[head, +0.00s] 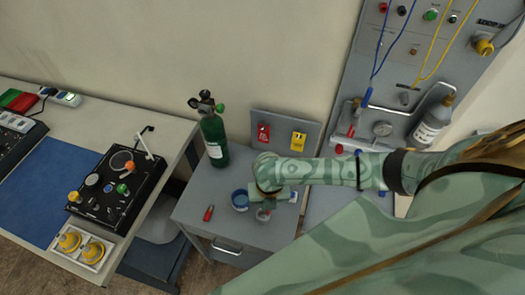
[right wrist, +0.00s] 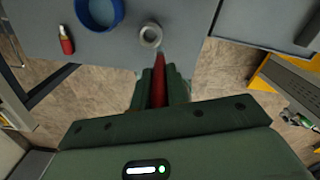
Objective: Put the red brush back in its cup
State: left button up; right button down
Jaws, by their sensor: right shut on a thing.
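A red brush (right wrist: 159,88) is held between the fingers of my right gripper (right wrist: 162,84), which is shut on it. Its red end sticks out past the fingertips toward a small grey round cup (right wrist: 150,36) near the cabinet's front edge. In the right wrist view the brush end is close to this cup; I cannot tell whether they touch. In the head view my right gripper (head: 269,203) is low over the cabinet top, and the grey cup (head: 263,215) shows just below it. My left gripper is not in view.
A blue round container (head: 240,199) stands left of the grey cup. A small red-bodied item (head: 208,213) lies further left. A green gas cylinder (head: 214,138) stands at the back left of the cabinet top (head: 196,190).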

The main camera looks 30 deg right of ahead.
notch_tip(320, 180, down, 6)
jog(key=w+b, duration=0.2)
jog(key=shift+w+a+f, duration=0.15)
jog(key=shift+w+f, duration=0.05)
jog(key=shift+w, duration=0.15)
jog(key=c, duration=1.7)
grip_release()
jog(key=shift+c, duration=0.2)
jog(key=o, duration=0.4)
jog(key=shift+c, duration=0.2)
jog(key=shift+r, duration=0.1)
notch_tip(320, 180, up, 12)
jog(key=p, duration=0.3)
jog(key=shift+p, duration=0.35)
